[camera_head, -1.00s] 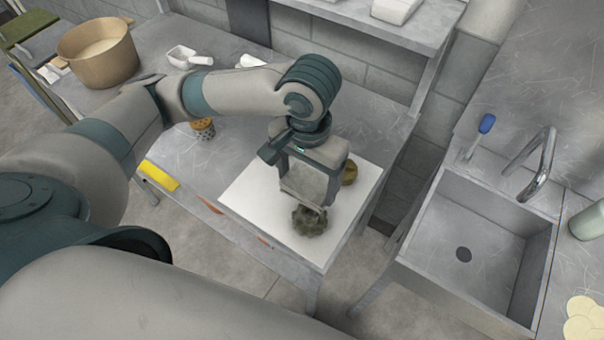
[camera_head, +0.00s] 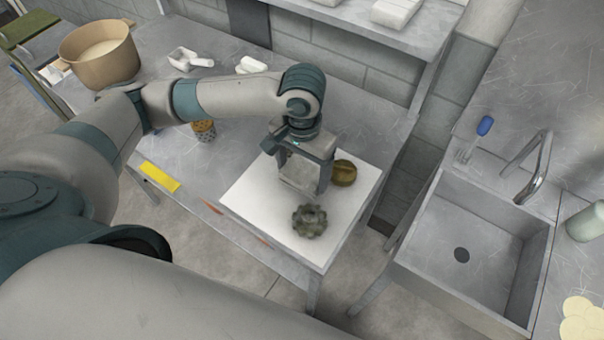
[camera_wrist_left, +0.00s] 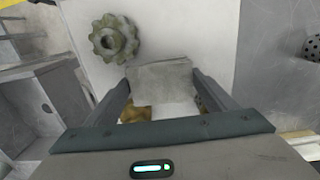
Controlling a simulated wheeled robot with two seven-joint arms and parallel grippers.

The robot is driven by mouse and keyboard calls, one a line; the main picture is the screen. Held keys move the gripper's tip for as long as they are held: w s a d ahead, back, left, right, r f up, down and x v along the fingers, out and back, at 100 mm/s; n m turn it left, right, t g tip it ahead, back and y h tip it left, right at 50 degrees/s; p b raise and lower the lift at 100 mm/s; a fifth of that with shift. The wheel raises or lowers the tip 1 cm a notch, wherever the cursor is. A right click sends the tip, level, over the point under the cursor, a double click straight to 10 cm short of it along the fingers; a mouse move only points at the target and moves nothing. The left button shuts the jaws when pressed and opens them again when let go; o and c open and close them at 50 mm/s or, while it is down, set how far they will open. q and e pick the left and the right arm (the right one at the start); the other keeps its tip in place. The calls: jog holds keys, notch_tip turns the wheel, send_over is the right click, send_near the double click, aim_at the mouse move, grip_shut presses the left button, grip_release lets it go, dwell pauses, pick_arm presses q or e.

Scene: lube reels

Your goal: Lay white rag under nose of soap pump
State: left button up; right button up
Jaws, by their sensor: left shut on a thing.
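My left gripper (camera_head: 304,182) is above the white board on the metal table, shut on a flat, pale grey-white square piece that looks like the white rag (camera_head: 299,172). The rag (camera_wrist_left: 160,80) also shows between the fingers in the left wrist view. It hangs close above the board; I cannot tell whether it touches. A pale green bottle (camera_head: 588,222), which may be the soap pump, stands at the right edge beside the sink, partly cut off, its nose not clear. My right gripper is not in view.
The white board (camera_head: 258,187) carries a dark toothed gear (camera_head: 309,221) and a brass round part (camera_head: 344,172). A gap separates the table from the sink (camera_head: 462,254), with its curved tap (camera_head: 540,165) and blue-handled brush (camera_head: 486,125). A tan pot (camera_head: 98,58) stands far left.

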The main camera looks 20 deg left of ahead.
aim_at(302, 174)
pick_arm(q)
jog(key=shift+f, duration=1.2)
jog(key=shift+p, duration=0.3)
jog(key=o, duration=0.9)
jog(key=shift+f, duration=0.1)
jog(key=shift+r, duration=0.5)
notch_tip(302, 174, up, 11)
jog(key=shift+r+b, duration=0.15)
jog(key=shift+b, duration=0.9)
